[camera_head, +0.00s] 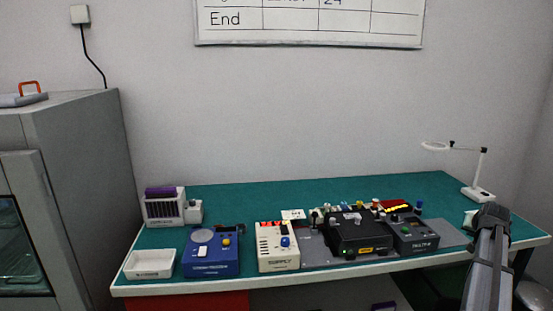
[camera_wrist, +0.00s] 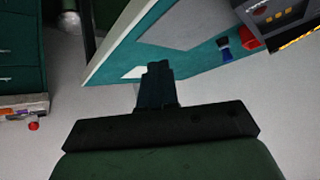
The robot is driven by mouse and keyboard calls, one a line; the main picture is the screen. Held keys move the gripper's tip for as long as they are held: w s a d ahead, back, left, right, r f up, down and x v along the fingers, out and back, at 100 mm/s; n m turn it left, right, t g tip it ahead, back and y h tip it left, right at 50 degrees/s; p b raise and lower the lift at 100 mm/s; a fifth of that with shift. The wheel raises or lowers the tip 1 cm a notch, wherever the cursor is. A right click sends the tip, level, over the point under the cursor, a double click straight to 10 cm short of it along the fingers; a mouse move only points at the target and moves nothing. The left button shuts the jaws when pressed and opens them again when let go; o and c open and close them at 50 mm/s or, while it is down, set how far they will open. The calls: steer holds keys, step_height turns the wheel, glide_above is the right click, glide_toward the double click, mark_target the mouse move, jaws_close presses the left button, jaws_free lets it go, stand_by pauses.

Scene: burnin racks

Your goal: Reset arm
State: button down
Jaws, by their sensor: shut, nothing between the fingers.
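My arm shows at the right of the head view, its dark end (camera_head: 491,214) at the bench's right front edge. In the wrist view my gripper's dark fingers (camera_wrist: 158,68) are together and empty. They point toward the bench's pale edge and hold nothing. The green-topped bench (camera_head: 300,191) runs across the head view, and part of it shows tilted in the wrist view (camera_wrist: 128,55).
On the bench stand a white tray (camera_head: 151,263), a blue device (camera_head: 211,257), a white supply unit (camera_head: 277,258), a black unit (camera_head: 355,236) and a grey unit (camera_head: 416,237). A lamp (camera_head: 479,192) stands at right. A grey cabinet (camera_head: 75,170) is at left. The bench's back is clear.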

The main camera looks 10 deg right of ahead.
steer(key=a+f+n+g+y, duration=0.1)
steer(key=a+f+n+g, duration=0.1)
steer(key=a+f, duration=0.95)
steer(key=a+f+n+g+y, duration=0.2)
steer(key=a+f, duration=0.7)
steer(key=f, duration=0.5)
steer(key=s+a+f+n+g+y, duration=0.1)
steer(key=s+a+f, duration=0.3)
steer(key=a+f, duration=0.4)
steer(key=s+a+f+g+y, duration=0.1)
steer(key=s+a+f, duration=0.3)
steer(key=a+f, duration=0.4)
steer(key=s+a+f+n+g, duration=0.1)
steer(key=s+a+f+g, duration=0.1)
steer(key=s+a+f, duration=0.35)
steer(key=s+a+f+n+g, duration=0.1)
steer(key=s+a+f+g, duration=0.15)
steer(key=s+a, duration=0.55)
steer(key=s+a+f+g, duration=0.1)
steer(key=s+a+f, duration=0.4)
steer(key=s, duration=0.4)
steer(key=s+a+n+g, duration=0.1)
steer(key=s+a, duration=0.3)
steer(key=s, duration=0.8)
steer(key=shift+a+f+g, duration=0.2)
steer(key=shift+f+g, duration=0.25)
steer(key=shift+g, duration=0.4)
